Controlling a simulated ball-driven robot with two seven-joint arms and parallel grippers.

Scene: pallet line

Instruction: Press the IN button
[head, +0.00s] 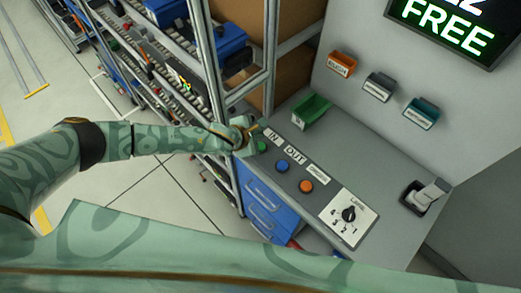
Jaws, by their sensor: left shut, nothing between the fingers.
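The green IN button (262,146) sits on the grey console top, beside the white "IN" label (273,136). My left gripper (254,135) is shut and empty, right at the button's far-left side. Its fingers partly overlap the area by the button, and I cannot tell whether they touch it. My right gripper is not in view.
A blue button (282,166) by the OUT label, an orange button (306,186) and a label dial (348,214) line the console. A green bin (310,112) stands behind. A rack post (207,60) rises close to my left gripper. A handheld device (425,196) sits at right.

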